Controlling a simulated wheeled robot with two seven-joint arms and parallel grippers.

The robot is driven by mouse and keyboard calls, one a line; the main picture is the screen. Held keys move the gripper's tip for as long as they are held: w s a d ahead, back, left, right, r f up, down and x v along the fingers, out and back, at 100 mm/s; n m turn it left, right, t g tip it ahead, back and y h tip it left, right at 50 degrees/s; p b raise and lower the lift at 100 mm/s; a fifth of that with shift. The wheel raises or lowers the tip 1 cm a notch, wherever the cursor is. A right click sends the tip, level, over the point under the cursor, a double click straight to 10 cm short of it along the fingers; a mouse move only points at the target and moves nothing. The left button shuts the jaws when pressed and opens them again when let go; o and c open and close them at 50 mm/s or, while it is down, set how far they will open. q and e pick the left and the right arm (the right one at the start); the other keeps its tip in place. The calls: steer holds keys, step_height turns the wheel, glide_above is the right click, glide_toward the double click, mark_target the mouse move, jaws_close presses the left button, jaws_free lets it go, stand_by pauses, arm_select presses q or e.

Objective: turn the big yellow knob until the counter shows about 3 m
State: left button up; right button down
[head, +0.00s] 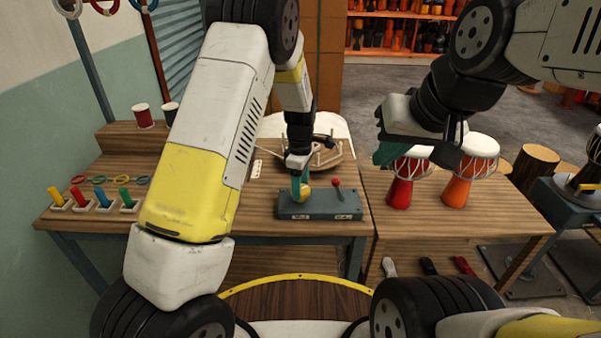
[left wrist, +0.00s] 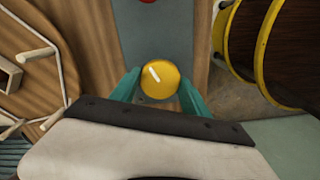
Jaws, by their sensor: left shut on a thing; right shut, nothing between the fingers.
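The big yellow knob (left wrist: 160,80) sits on a grey-blue control box (head: 325,204) on the bench and carries a short white mark on its top. My left gripper (head: 302,192) is over the box with its teal fingers shut on the knob, one finger on each side of it, as the left wrist view (left wrist: 157,90) shows. A red-tipped lever (head: 336,184) stands on the box to the right of the knob. My right gripper (head: 405,155) is shut and empty in the air by the drums. No counter reading can be made out.
A wooden wheel (head: 327,160) with pegs and cord lies behind the box. A red goblet drum (head: 399,193) and an orange one (head: 456,191) stand on the right bench. Coloured pegs (head: 102,198) and rings (head: 120,180) lie on the left.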

arm_select(q)
steer(key=m, duration=0.6)
steer(key=shift+m, duration=0.3)
steer(key=m, duration=1.1)
steer(key=shift+m, duration=0.3)
steer(key=m, duration=2.2)
steer(key=shift+m, duration=0.4)
steer(key=m, duration=0.5)
steer(key=shift+m, duration=0.4)
